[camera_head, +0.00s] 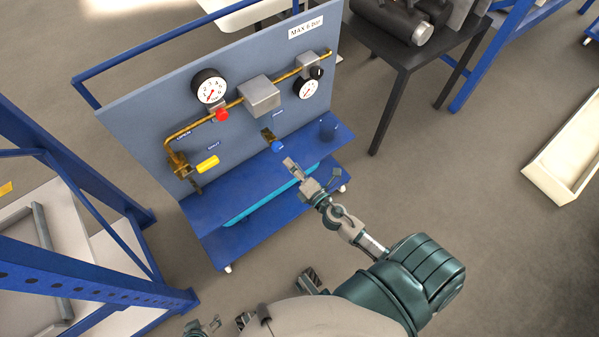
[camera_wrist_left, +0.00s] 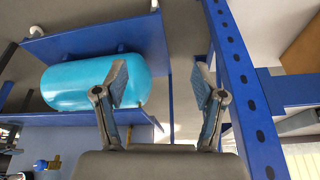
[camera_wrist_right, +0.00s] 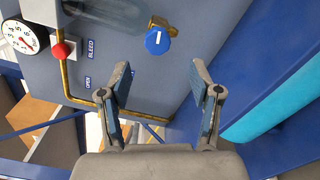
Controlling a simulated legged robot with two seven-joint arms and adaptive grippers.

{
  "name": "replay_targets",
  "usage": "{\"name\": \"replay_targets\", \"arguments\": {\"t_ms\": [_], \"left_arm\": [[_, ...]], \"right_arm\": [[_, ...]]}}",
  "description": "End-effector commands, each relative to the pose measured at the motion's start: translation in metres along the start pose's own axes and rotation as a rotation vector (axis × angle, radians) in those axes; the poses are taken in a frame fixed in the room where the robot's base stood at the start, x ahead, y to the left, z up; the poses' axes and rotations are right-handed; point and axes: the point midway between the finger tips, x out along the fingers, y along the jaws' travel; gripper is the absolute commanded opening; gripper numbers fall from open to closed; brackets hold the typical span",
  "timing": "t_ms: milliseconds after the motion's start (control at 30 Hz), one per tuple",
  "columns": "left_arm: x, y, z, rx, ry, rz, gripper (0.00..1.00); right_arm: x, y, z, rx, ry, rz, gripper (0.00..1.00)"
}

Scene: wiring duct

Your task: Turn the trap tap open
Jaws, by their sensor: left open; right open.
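A blue round knob (camera_head: 277,147) with a brass fitting sits low on the grey panel (camera_head: 140,115), right of the yellow lever (camera_head: 207,164). In the right wrist view the knob (camera_wrist_right: 158,40) has a white stripe and sits beside a clear bowl. My right gripper (camera_head: 311,172) is open and empty, in front of the panel, below and right of the knob and apart from it. In the right wrist view the knob lies beyond the gap between its fingertips (camera_wrist_right: 161,75). My left gripper (camera_wrist_left: 160,75) is open and empty, facing a light-blue tank (camera_wrist_left: 92,84).
A red button (camera_head: 221,114), two gauges and brass piping are on the panel. A blue shelf (camera_head: 215,205) juts out below the knob. A blue rack frame (camera_head: 90,285) stands at the left. A dark table (camera_head: 400,50) stands at the right. The floor at the right is mostly clear.

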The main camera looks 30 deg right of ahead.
Motion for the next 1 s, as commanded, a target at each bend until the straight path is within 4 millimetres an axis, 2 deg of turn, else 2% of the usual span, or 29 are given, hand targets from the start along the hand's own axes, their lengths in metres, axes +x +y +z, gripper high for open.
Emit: {"name": "replay_targets", "arguments": {"t_ms": [100,300,867,967,1000], "left_arm": [[0.000,0.000,0.000,0.000,0.000,0.000,0.70],[0.000,0.000,-0.001,0.000,0.000,0.000,0.70],[0.000,0.000,-0.001,0.000,0.000,-0.001,0.70],[0.007,0.000,0.000,0.000,-0.008,0.000,0.70],[0.014,0.000,0.002,0.001,-0.015,0.000,0.70]], "right_arm": [[-0.022,-0.001,0.000,0.005,-0.004,-0.003,0.64],[-0.038,-0.001,0.001,0.000,-0.002,-0.002,0.64],[-0.039,-0.001,0.001,0.001,-0.001,-0.002,0.64],[-0.040,-0.010,0.001,0.064,-0.016,-0.037,0.64],[-0.041,-0.021,0.001,0.127,-0.032,-0.075,0.64]]}}
